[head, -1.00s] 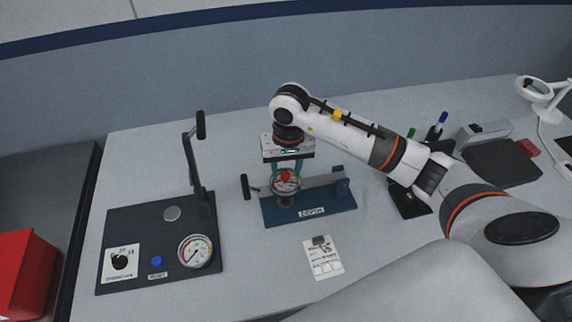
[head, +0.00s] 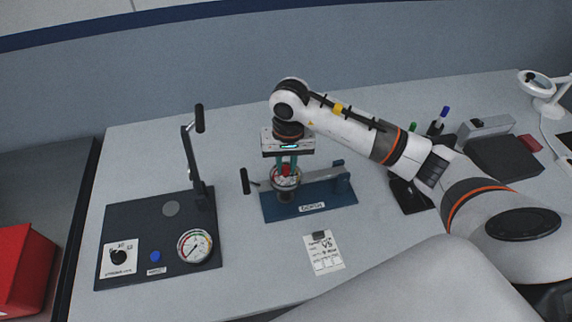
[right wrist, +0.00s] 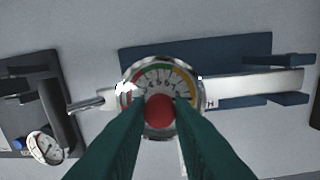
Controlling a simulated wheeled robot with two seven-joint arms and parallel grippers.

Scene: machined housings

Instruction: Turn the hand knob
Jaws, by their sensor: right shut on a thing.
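A red hand knob (head: 287,170) sits on top of a round dial with a coloured scale (right wrist: 160,74), mounted on a blue fixture (head: 336,195). My right gripper (head: 287,167) reaches down over it from above, and its two teal fingers are shut on the knob. In the right wrist view the red knob (right wrist: 159,110) shows between the fingertips (right wrist: 159,115), in front of the dial's lower part. The fingers hide the knob's sides. My left gripper is not in view.
A dark panel (head: 130,213) at left carries a gauge (head: 195,246), a black selector knob (head: 118,257), a blue button (head: 155,256) and an upright lever (head: 190,150). A black-handled lever (head: 245,181) sticks out left of the fixture. A printed card (head: 324,254) lies in front.

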